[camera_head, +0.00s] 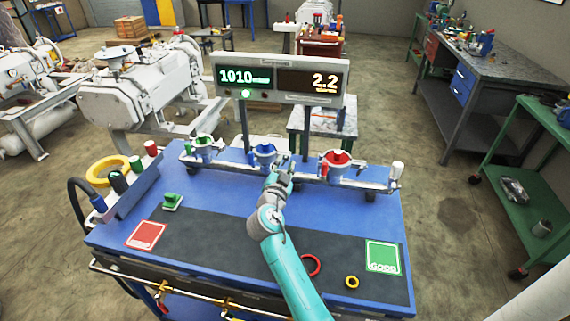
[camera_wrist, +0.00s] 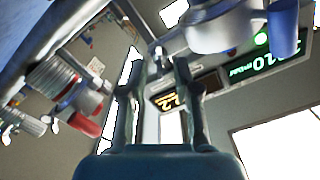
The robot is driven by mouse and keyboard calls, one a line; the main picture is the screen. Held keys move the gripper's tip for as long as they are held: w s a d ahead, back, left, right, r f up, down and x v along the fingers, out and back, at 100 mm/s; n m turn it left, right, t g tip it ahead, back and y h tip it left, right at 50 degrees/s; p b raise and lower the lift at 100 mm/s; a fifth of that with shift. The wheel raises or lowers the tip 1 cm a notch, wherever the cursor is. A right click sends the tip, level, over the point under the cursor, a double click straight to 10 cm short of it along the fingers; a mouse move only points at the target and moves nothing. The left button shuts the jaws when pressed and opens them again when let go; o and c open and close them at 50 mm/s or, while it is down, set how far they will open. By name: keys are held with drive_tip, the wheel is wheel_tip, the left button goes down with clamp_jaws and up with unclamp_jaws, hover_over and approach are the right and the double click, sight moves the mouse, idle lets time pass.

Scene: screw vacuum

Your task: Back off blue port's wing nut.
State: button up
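The blue port (camera_head: 264,152) is the middle of three ports on the metal manifold on the blue bench. Its blue and grey body (camera_wrist: 222,28) fills the upper right of the wrist view. My gripper (camera_head: 285,166) is at the blue port's right side, close to the manifold. In the wrist view my gripper (camera_wrist: 155,75) has its two fingers apart. A small metal part (camera_wrist: 157,62), perhaps the wing nut, shows beyond and between the fingertips. I cannot tell whether the fingers touch it. In the head view my gripper hides that spot.
A red port (camera_head: 337,158) stands right and a green-marked port (camera_head: 203,146) left on the manifold. A display panel (camera_head: 281,80) reading 1010 and 2.2 stands behind. A red ring (camera_head: 311,265) and a yellow ring (camera_head: 352,282) lie on the dark mat near my arm.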

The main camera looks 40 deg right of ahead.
drive_tip(key=shift+w+d, duration=0.2)
drive_tip(key=shift+d, duration=0.15)
clamp_jaws()
